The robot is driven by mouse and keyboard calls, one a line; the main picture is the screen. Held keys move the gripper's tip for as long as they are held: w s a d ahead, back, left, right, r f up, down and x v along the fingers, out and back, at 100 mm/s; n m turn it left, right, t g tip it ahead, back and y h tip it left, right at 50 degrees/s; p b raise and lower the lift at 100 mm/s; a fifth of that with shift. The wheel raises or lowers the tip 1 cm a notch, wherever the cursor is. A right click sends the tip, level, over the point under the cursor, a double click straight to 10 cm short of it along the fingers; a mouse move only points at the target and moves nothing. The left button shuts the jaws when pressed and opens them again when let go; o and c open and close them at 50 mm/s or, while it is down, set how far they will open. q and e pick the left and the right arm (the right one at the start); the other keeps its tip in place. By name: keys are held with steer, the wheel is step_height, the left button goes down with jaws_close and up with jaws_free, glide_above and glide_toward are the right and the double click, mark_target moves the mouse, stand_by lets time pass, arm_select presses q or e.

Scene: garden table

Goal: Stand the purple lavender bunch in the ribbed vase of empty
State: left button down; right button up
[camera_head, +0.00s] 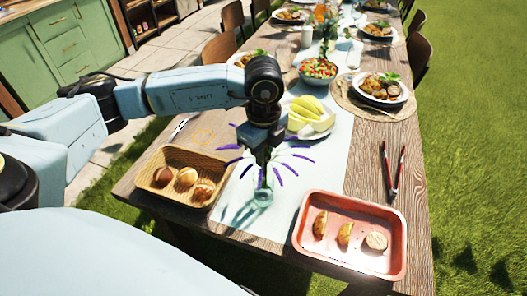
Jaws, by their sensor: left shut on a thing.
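The purple lavender bunch (279,176) fans out around my left gripper (263,160), its purple spikes spreading to both sides. My left gripper points down and is shut on the bunch, whose middle it partly hides. A small clear glass vase (262,197) stands on the pale runner directly below. The stems appear to reach down to the vase's mouth, but I cannot tell how far inside they are. Ribs on the vase are too small to make out. My right gripper is not in view.
A wicker basket of bread rolls (158,157) stands left of the vase, and a red tray (302,236) with food stands right. Tongs (393,172), a plate of yellow fruit (311,128) and a salad bowl (318,76) lie farther back. Bare runner surrounds the vase.

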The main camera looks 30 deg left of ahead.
arm_select(q)
steer(key=c, duration=1.4)
jaws_free()
steer(key=shift+o, duration=0.2)
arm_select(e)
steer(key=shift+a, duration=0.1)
arm_select(q)
step_height(320, 180, up, 13)
steer(key=shift+f+p, duration=0.1)
steer(key=shift+p, duration=0.45)
steer(key=shift+r, duration=0.3)
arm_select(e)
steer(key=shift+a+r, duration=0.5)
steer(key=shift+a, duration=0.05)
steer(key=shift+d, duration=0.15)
